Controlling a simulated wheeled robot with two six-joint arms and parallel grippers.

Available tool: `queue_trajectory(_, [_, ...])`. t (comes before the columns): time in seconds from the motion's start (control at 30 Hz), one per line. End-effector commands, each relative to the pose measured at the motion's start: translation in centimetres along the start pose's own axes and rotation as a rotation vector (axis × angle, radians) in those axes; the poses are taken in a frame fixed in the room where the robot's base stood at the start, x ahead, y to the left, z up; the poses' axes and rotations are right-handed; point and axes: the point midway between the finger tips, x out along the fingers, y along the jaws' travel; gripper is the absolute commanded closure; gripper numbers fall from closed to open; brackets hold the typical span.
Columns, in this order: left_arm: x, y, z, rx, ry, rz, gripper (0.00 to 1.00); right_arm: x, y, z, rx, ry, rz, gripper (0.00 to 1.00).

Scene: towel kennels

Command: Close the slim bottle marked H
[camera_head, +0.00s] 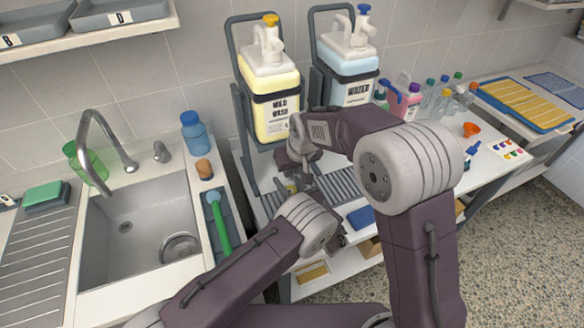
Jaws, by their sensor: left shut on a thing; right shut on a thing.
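My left gripper (294,188) and my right gripper (294,163) are close together over the grey ribbed drain tray (340,183), in front of the mild wash jug. The right one is just above the left one. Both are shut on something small. A small yellowish piece (291,187) shows between the fingers; I cannot tell whether it is a bottle or a cap. Arm links hide most of this spot. No letter H can be read on any bottle. Several slim clear bottles (441,103) with coloured caps stand at the back right of the counter.
Pump jugs marked mild wash (272,110) and water (352,92) stand in racks behind my grippers. A sink (140,235) lies left, with a blue bottle (195,132) and green brush (219,225) beside it. An orange funnel (471,129) and blue sponge (361,217) are to the right.

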Motion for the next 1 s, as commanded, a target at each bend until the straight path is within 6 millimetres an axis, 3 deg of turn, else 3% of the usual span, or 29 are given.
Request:
queue_trajectory(0.2, [0.0,0.0,0.0,0.0,0.0,0.0,1.0,0.4,0.0,0.2,0.0,-0.001,0.0,1.0])
queue_trajectory(0.23, [0.0,0.0,0.0,0.0,0.0,0.0,1.0,0.4,0.0,0.2,0.0,0.0,0.0,0.77])
queue_trajectory(0.3, [0.0,0.0,0.0,0.0,0.0,0.0,1.0,0.4,0.0,0.2,0.0,0.0,0.0,0.61])
queue_trajectory(0.6, [0.0,0.0,0.0,0.0,0.0,0.0,1.0,0.2,0.0,0.1,0.0,0.001,0.0,0.61])
queue_trajectory(1.0, [0.0,0.0,0.0,0.0,0.0,0.0,1.0,-3.8,0.0,-1.6,0.0,0.001,0.0,0.61])
